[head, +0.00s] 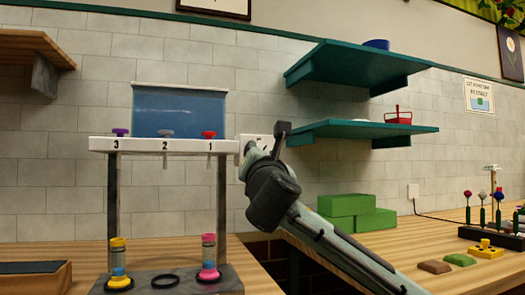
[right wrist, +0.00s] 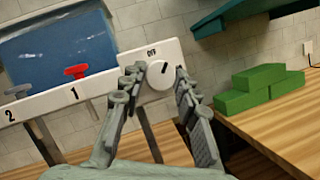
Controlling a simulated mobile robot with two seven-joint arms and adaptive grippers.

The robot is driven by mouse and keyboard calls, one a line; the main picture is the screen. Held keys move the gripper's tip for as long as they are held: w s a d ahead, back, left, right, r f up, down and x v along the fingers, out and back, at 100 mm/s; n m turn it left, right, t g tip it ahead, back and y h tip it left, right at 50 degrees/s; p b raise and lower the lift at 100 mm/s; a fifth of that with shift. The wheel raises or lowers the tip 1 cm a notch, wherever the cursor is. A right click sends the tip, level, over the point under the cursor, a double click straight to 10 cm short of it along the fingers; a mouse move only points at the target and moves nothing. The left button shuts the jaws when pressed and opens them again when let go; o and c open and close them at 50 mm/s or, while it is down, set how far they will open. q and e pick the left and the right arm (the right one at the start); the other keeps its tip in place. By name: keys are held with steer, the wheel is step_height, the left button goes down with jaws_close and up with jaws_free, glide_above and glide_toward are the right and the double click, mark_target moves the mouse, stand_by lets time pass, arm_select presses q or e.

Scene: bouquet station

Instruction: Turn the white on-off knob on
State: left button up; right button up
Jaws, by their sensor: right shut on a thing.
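The white on-off knob (right wrist: 158,75) shows in the right wrist view on a white panel (right wrist: 181,34), just below the word OFF. A dark mark on its face points up, a little to the right of that word. My right gripper (right wrist: 157,77) has one finger on each side of the knob and is shut on it. In the head view my right gripper (head: 262,146) reaches up to the panel at the right end of the white rail (head: 186,145) and hides most of the knob. My left gripper is not in view.
The rail has marks 1, 2 and 3, with a red valve handle (head: 209,134) at 1. A teal shelf (head: 350,130) juts out right of my gripper. Green blocks (head: 350,205) sit on the counter below it.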

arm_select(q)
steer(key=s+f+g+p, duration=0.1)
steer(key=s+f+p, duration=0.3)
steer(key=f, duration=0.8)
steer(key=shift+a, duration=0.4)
arm_select(e)
steer(key=shift+a+r+m+g+h, duration=0.1)
steer(key=shift+m+g+h, duration=0.45)
steer(key=shift+m, duration=1.4)
steer(key=shift+r+m+g+h, duration=0.1)
steer(key=shift+m+g+h, duration=0.4)
steer(key=shift+m, duration=1.4)
steer(key=shift+a+r+m+g+h, duration=0.2)
steer(key=shift+m+g, duration=0.55)
steer(key=shift+m, duration=1.2)
steer(key=shift+d+f, duration=0.1)
steer(key=shift+d, duration=0.05)
steer(key=o, duration=1.2)
steer(key=shift+c, duration=0.2)
steer(key=shift+s, duration=0.15)
steer(key=s, duration=1.2)
steer(key=shift+a, duration=0.4)
